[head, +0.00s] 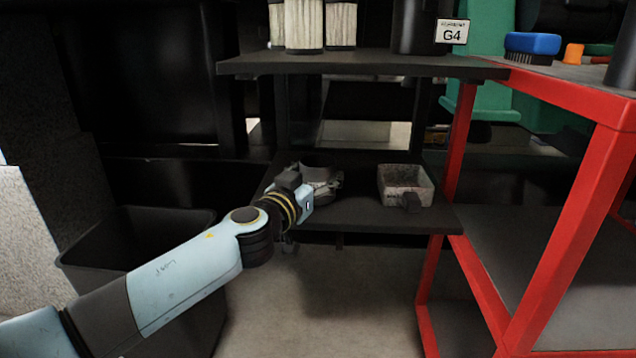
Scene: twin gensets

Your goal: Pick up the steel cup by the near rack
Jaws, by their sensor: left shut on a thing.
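The dark near rack (370,217) has an upper and a lower shelf. My left gripper (326,181) reaches in over the left part of its lower shelf. It is shut on a rounded greyish thing, which I take to be the steel cup (316,172). The fingers and wrist cover much of it, and its lower part is hard to make out in the shade. I cannot tell whether it still touches the shelf. My right gripper is not in view.
A worn square tin (405,180) with a handle stands to the right on the lower shelf. Pale cylinders (304,22) and a G4 sign (452,31) are above. A red-framed bench (567,230) is at right, a dark bin (140,235) at left.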

